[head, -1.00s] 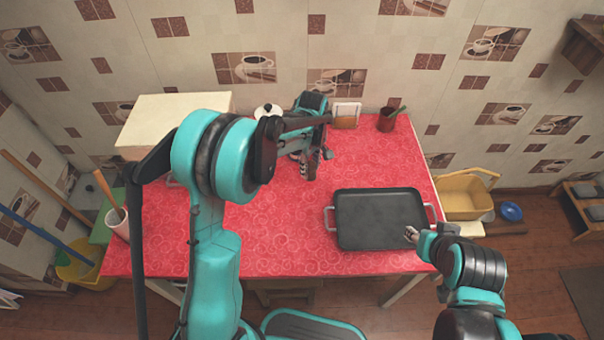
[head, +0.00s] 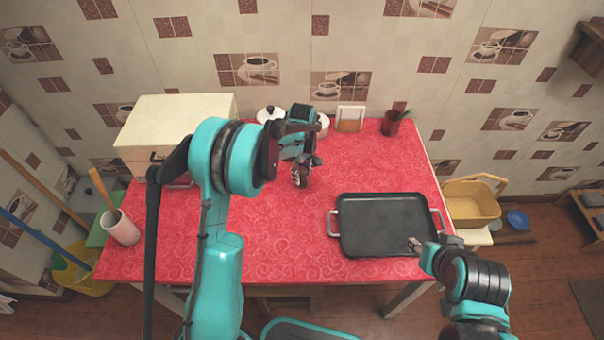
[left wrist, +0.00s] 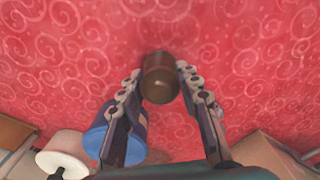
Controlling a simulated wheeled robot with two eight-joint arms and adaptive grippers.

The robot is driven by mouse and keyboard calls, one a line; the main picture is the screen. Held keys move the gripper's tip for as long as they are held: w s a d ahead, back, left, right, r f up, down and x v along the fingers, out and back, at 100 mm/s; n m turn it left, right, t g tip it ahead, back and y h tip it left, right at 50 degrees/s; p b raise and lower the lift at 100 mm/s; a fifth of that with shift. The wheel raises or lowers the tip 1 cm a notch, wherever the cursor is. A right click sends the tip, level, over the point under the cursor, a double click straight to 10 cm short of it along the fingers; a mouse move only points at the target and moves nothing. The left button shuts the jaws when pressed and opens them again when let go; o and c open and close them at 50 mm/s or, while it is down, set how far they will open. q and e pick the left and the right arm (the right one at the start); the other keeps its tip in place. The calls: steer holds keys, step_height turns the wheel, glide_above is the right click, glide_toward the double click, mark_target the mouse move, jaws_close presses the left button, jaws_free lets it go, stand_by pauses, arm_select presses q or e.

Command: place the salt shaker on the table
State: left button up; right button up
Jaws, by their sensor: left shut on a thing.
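A small brown shaker-like object (left wrist: 159,80), which I take to be the salt shaker, is between the fingertips of my left gripper (left wrist: 157,88) in the left wrist view. The gripper is shut on it, with one finger on each side. In the head view my left gripper (head: 302,176) points down over the back middle of the red table (head: 270,225). The shaker is close to the cloth; I cannot tell whether it touches. My right gripper (head: 414,244) is at the front right corner of the black tray; its fingers are too small to judge.
The black tray (head: 385,222) covers the table's right front. A cream box (head: 170,125), a white-lidded pot (head: 268,114), a framed holder (head: 350,119) and a dark red cup (head: 391,125) line the back. A white crock (head: 121,228) stands at left. The middle front is clear.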

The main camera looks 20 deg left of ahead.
mark_target(302, 170)
arm_select(q)
steer(key=o, duration=1.2)
steer(key=shift+f, duration=0.15)
steer(key=shift+c, duration=0.2)
steer(key=shift+r, duration=0.5)
step_height(302, 170, up, 12)
steer(key=f+p, duration=0.1)
steer(key=p, duration=0.3)
steer(key=s+r+m+t, duration=0.3)
steer(key=s+r+m, duration=0.3)
steer(key=s+r, duration=0.6)
steer(key=s+f+m+t, duration=0.2)
steer(key=s+m+t, duration=0.2)
steer(key=s, duration=0.9)
steer(key=shift+s+f+m, duration=0.15)
steer(key=shift+s+m, duration=0.25)
steer(key=shift+m, duration=0.7)
steer(key=shift+a, duration=0.1)
